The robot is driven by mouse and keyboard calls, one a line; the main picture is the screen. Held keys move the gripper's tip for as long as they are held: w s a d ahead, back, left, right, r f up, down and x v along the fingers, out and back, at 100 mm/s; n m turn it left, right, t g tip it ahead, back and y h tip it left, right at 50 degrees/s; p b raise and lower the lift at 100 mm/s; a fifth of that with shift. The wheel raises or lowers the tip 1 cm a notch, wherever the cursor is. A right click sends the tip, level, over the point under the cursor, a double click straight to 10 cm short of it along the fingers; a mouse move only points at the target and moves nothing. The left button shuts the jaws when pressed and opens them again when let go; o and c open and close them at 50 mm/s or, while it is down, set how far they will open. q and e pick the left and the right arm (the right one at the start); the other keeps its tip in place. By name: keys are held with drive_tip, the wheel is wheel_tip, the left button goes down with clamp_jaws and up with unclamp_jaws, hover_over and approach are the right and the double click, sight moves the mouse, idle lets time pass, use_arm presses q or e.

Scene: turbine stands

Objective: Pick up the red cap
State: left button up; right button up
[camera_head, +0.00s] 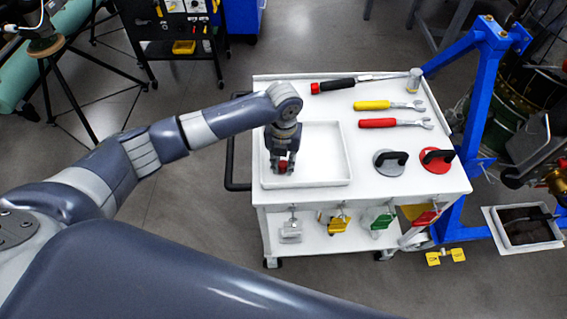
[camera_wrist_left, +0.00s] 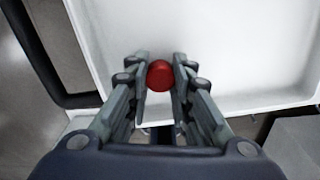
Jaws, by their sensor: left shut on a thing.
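The red cap (camera_head: 283,166) is small and round and shows between the fingertips of my left gripper (camera_head: 283,168), over the left part of the white tray. The left wrist view shows the cap (camera_wrist_left: 160,74) from above, between the two fingers of the left gripper (camera_wrist_left: 160,76), near one wall of the tray (camera_wrist_left: 230,45). The left gripper is shut on the cap. I cannot tell whether the cap touches the tray floor (camera_head: 325,160). My right gripper is not in view.
The tray sits on a white cart (camera_head: 400,182) with a black handle (camera_head: 230,165). A blue stand (camera_head: 483,95) rises beyond the cart.

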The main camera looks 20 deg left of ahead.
use_arm(q)
drive_tip(key=shift+r, duration=0.75)
drive_tip(key=shift+s+d+r+b, duration=0.1)
drive_tip(key=shift+d+r+b, duration=0.5)
drive_tip(key=shift+r+b, duration=0.2)
drive_tip(key=s+d+b, duration=0.1)
drive_tip(key=d, duration=0.3)
drive_tip(key=s+d+r+b, duration=0.1)
drive_tip(key=d, duration=0.4)
drive_tip(key=s+d+b, duration=0.1)
drive_tip(key=d, duration=0.3)
drive_tip(key=shift+s+d+r, duration=0.15)
drive_tip(key=shift+d+r, duration=0.05)
drive_tip(key=shift+s+d+r+b, duration=0.15)
drive_tip(key=shift+d+b, duration=0.15)
drive_tip(key=shift+d, duration=0.2)
clamp_jaws()
